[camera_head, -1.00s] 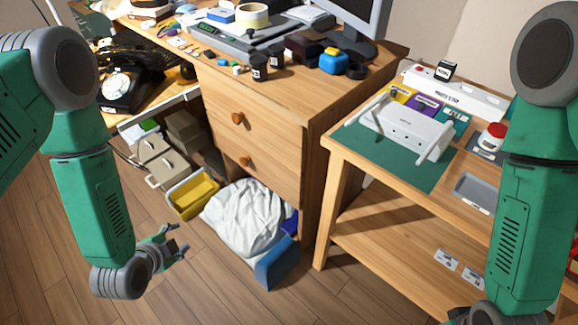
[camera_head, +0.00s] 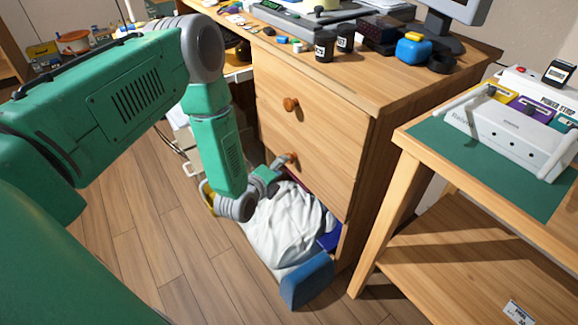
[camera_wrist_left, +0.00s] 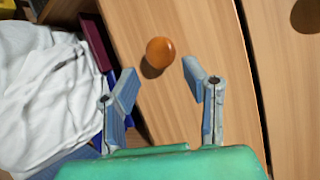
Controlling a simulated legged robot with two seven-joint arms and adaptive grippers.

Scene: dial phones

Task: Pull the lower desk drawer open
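The lower desk drawer (camera_head: 312,165) is a plain wooden front, flush with the desk as far as I can see. Its round orange-brown knob (camera_head: 291,156) also shows in the left wrist view (camera_wrist_left: 160,52), just beyond and between my fingertips. My left gripper (camera_head: 284,163) is open at the knob, its two fingers (camera_wrist_left: 157,82) spread on either side, not closed on it. The upper drawer (camera_head: 315,112) with its own knob (camera_head: 291,104) is above. My right gripper is not in view.
A white cloth bundle (camera_head: 285,225) and a blue object (camera_head: 308,282) sit below the drawer. Bare wooden floor (camera_head: 150,240) lies to the left.

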